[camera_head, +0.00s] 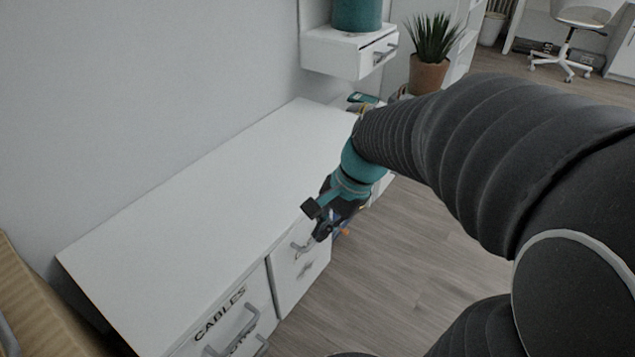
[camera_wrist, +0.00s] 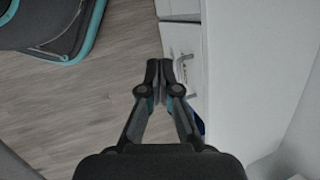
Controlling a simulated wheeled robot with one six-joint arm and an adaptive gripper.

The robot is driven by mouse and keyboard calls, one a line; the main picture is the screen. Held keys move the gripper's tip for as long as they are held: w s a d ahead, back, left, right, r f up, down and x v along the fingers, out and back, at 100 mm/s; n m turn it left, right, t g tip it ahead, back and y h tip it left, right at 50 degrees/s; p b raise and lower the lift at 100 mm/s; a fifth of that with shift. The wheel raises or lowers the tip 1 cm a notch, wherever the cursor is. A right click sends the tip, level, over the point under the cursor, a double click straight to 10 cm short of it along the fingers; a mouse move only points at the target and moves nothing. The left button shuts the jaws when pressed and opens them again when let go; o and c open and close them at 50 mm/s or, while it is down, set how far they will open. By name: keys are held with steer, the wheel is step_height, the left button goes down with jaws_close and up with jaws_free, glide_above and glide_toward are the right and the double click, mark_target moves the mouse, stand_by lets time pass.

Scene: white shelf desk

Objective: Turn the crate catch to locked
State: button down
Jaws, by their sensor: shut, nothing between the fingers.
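My gripper (camera_head: 322,232) is shut and empty, beside the front edge of the white desk near the drawer fronts. In the wrist view its two fingertips (camera_wrist: 159,74) meet, just left of a drawer handle (camera_wrist: 184,72). A small blue thing (camera_head: 341,238) with an orange bit shows low behind the gripper, mostly hidden. Blue also shows at the right of the fingers in the wrist view (camera_wrist: 200,123). I cannot tell whether this is the crate, and no catch can be made out.
The white desk top (camera_head: 210,190) is bare. Drawers with grey handles, one labelled CABLES (camera_head: 220,313), face the wooden floor (camera_head: 400,260). A cardboard box (camera_head: 40,305) is at the left. A wall drawer (camera_head: 345,52) and a potted plant (camera_head: 429,70) are at the back.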

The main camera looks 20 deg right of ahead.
steer(key=w+d+f+m+t+y, duration=0.1)
steer(key=w+d+f+m+y, duration=0.2)
steer(key=w+f+m, duration=0.4)
steer(key=w+d+f+m+t+y+p, duration=0.1)
steer(key=w+d+f+m+t+y, duration=0.2)
steer(key=f+m, duration=0.45)
steer(key=w+d+f+m+y, duration=0.2)
steer(key=w+d+f+m, duration=0.25)
steer(key=m, duration=0.55)
steer(key=w+d+f+m+t+h, duration=0.2)
steer(key=d+f+m+t, duration=0.35)
steer(key=f+m, duration=0.45)
steer(key=w+d+f+m+t+h, duration=0.15)
steer(key=d+f+m+t, duration=0.25)
steer(key=d+f+m, duration=0.45)
steer(key=w+a+f+m, duration=0.1)
steer(key=w+a+f, duration=0.1)
steer(key=w, duration=0.3)
steer(key=w+a+f+m, duration=0.1)
steer(key=w+a+f, duration=0.1)
steer(key=w, duration=0.3)
steer(key=shift+w+a+f, duration=0.15)
steer(key=shift+a+f, duration=0.2)
steer(key=shift+f, duration=0.2)
steer(key=shift+g, duration=0.25)
